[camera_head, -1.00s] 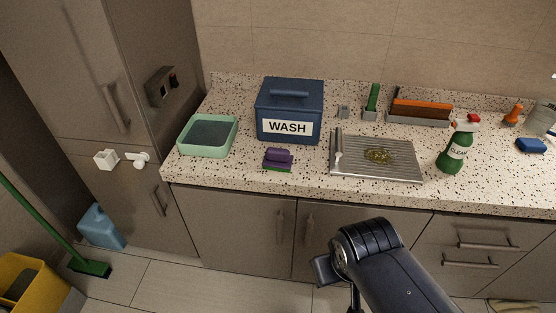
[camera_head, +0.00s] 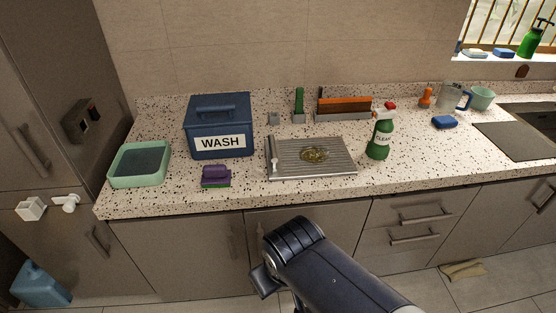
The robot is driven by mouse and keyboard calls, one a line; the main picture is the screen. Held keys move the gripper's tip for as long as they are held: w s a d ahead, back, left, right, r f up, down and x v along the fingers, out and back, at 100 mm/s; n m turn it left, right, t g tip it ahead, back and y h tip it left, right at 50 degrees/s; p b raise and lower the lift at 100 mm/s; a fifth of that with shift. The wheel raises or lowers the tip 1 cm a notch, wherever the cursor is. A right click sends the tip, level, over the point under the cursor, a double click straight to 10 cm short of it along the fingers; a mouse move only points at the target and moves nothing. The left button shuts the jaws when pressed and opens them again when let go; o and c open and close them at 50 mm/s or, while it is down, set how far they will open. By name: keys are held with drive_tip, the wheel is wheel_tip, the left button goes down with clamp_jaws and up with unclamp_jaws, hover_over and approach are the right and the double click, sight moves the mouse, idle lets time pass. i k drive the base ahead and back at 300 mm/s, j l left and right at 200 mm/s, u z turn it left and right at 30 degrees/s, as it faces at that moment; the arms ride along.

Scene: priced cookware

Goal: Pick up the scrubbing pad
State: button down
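A purple block with a thin green layer beneath it (camera_head: 215,176) lies near the counter's front edge, below the WASH box. A coiled, brass-coloured scourer (camera_head: 314,155) lies on a ridged metal tray (camera_head: 340,170) to its right. I cannot tell for certain which of the two is the scrubbing pad. Both are uncovered, and nothing touches them from above. My dark arm rises at the bottom middle, in front of the cabinets and apart from both. My gripper's fingers are not in view.
A blue WASH box (camera_head: 219,125) and a green tub (camera_head: 140,165) stand left on the speckled counter (camera_head: 180,199). A green spray bottle (camera_head: 379,133) stands right of the tray, with a blue sponge (camera_head: 444,122) farther right. A brush holder (camera_head: 343,116) stands behind.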

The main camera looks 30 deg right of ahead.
sight(217, 175)
drive_tip(key=i+l, duration=0.3)
drive_tip(key=i, duration=0.15)
drive_tip(key=i+l+u, duration=0.1)
drive_tip(key=i+l, duration=0.2)
drive_tip(key=i, duration=0.1)
